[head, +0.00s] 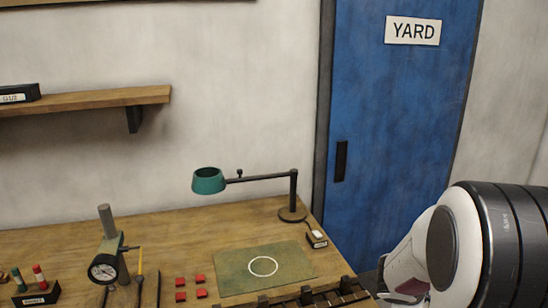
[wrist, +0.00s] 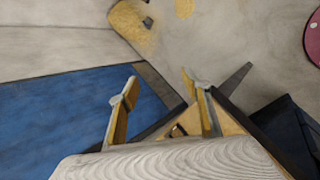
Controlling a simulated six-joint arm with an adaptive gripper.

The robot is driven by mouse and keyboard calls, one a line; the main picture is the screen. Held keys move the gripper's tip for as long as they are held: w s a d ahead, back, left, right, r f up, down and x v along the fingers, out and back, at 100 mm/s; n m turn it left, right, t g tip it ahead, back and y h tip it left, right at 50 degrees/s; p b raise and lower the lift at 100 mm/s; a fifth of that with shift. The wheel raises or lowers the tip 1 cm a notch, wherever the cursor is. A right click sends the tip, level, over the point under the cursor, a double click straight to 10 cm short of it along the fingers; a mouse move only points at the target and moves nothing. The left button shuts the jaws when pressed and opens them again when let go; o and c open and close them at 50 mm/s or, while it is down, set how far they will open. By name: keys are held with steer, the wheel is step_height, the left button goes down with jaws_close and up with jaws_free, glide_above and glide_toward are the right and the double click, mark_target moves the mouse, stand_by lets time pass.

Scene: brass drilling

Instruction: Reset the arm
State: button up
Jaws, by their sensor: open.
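My gripper (wrist: 161,84) shows in the wrist view with its two fingers spread well apart. Nothing is between the fingertips; the gripper is open and empty. In the head view, my arm (head: 450,245) shows as white and black links at the lower right, in front of the blue door and beside the bench's right end. I cannot make out the gripper's fingers in the head view.
The wooden bench (head: 60,245) carries a green mat (head: 232,281), several red blocks (head: 201,293), a dial gauge stand (head: 104,268) and a teal lamp (head: 208,181). The blue door (head: 395,110) stands behind. A red round thing (wrist: 313,38) shows at the wrist view's right edge.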

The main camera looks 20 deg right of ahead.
steer(key=s+a+r+m+y, duration=0.1)
steer(key=s+a+r+m, duration=0.45)
steer(key=a+r, duration=0.55)
steer(key=s+a+m+t+y, duration=0.1)
steer(key=s+a+y, duration=0.1)
steer(key=a, duration=0.5)
steer(key=s+a+r+y, duration=0.1)
steer(key=s+a+y, duration=0.1)
steer(key=s+a, duration=0.3)
steer(key=s+a+m+t+y, duration=0.1)
steer(key=s+a+y, duration=0.2)
steer(key=a, duration=0.8)
steer(key=shift+s+r+m+t, duration=0.2)
steer(key=shift+s+m+t, duration=0.05)
steer(key=shift+m+t, duration=0.1)
